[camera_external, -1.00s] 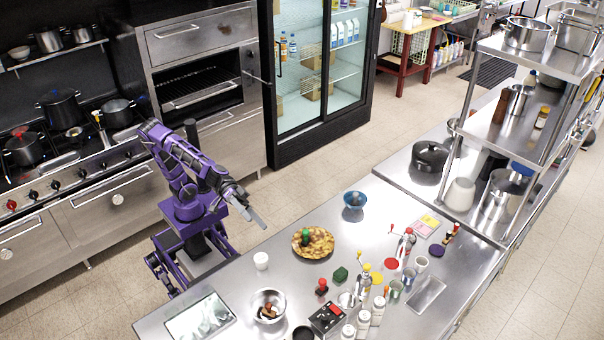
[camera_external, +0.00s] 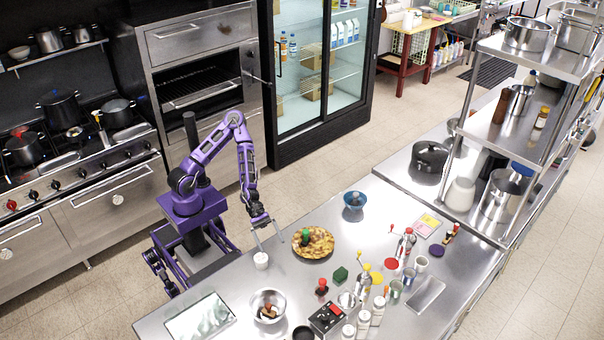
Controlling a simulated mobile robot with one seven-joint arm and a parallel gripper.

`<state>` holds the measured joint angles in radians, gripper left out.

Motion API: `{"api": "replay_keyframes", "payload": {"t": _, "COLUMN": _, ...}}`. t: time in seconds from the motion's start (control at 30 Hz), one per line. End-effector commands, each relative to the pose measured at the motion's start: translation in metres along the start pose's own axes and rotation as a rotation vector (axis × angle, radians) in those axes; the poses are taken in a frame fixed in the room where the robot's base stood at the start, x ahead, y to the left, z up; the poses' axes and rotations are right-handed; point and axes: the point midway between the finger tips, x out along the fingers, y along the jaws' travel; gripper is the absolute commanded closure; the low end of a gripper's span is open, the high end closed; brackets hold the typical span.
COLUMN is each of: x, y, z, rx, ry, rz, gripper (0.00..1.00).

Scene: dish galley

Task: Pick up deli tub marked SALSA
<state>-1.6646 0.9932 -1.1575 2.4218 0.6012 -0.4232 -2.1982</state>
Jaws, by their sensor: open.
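A small white tub (camera_external: 261,260) stands upright on the steel counter near its left edge. No SALSA marking is legible at this size, so I cannot tell for sure that it is the deli tub. My gripper (camera_external: 271,246) is open and points down, its fingers spread just above and behind the tub, slightly to its right. I cannot tell whether a finger touches the tub. Nothing shows between the fingers.
A metal bowl (camera_external: 267,306) and a tablet-like panel (camera_external: 199,316) are in front. Several jars and bottles crowd the counter's right. A blue bowl (camera_external: 354,205) stands behind.

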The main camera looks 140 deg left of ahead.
Motion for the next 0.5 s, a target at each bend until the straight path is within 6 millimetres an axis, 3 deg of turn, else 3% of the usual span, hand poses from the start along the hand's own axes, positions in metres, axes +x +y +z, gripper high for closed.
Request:
{"api": "replay_keyframes", "payload": {"t": 0.1, "x": -0.002, "y": -0.035, "z": -0.01, "rx": -0.17, "ry": -0.025, "rz": -0.054, "gripper": 0.0}}
{"api": "replay_keyframes", "payload": {"t": 0.23, "x": -0.004, "y": -0.059, "z": -0.014, "rx": -0.278, "ry": -0.041, "rz": -0.091, "gripper": 0.0}}
{"api": "replay_keyframes", "payload": {"t": 0.37, "x": -0.008, "y": -0.06, "z": -0.027, "rx": -0.255, "ry": -0.007, "rz": -0.108, "gripper": 0.0}}
{"api": "replay_keyframes", "payload": {"t": 0.5, "x": 0.0, "y": -0.062, "z": -0.031, "rx": -0.238, "ry": 0.007, "rz": -0.117, "gripper": 0.0}}
